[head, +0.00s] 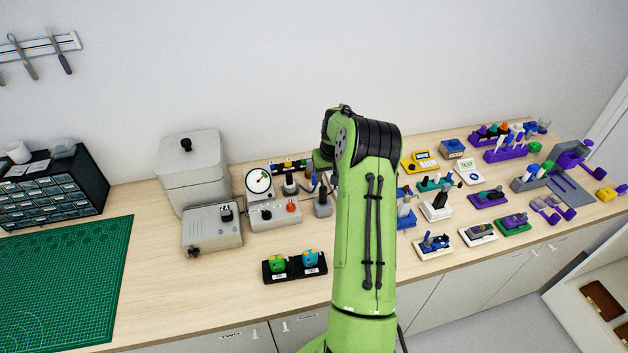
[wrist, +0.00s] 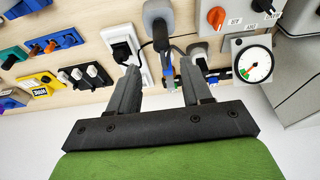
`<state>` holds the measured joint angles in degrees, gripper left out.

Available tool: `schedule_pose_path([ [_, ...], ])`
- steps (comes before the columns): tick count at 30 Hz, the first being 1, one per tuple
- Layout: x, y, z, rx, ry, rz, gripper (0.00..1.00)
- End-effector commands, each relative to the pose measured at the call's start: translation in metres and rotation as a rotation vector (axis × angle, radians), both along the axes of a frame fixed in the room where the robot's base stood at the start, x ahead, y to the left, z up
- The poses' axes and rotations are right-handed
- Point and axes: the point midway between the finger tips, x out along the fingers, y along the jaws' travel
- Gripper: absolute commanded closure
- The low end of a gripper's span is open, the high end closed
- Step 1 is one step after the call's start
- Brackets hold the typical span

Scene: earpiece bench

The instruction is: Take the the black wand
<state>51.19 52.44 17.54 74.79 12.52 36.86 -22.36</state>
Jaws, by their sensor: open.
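A dark, slim wand (wrist: 162,42) shows in the wrist view, rising from a grey stand (wrist: 158,12) at the top middle; I take it for the black wand, though its outline is small. The grey stand also shows in the head view (head: 322,206), just left of my arm. My gripper (wrist: 160,66) is open in the wrist view, one finger on each side of the wand's line. Whether either finger touches it I cannot tell. A blue-handled piece (wrist: 168,73) shows between the fingers. In the head view my arm hides the gripper.
A white holder with a black top (wrist: 122,48) is close to the left finger, and a grey holder (wrist: 199,48) is by the right one. A dial gauge (wrist: 251,64) stands further right. A black tray with green and blue pieces (head: 294,266) lies at the bench front.

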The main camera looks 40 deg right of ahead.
Motion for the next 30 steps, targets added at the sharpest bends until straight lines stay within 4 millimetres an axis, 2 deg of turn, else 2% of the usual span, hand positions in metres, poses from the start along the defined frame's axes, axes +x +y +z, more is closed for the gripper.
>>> schedule_pose_path([
  [6,0.008,-0.003,-0.041,0.001,0.002,0.0,0.51],
  [16,0.021,-0.01,-0.092,0.0,0.001,0.002,0.51],
  [21,0.024,-0.012,-0.1,-0.001,0.0,0.002,0.51],
  [28,0.025,-0.012,-0.098,-0.001,0.0,0.002,0.51],
  [30,0.025,-0.012,-0.098,-0.001,0.0,0.002,0.55],
])
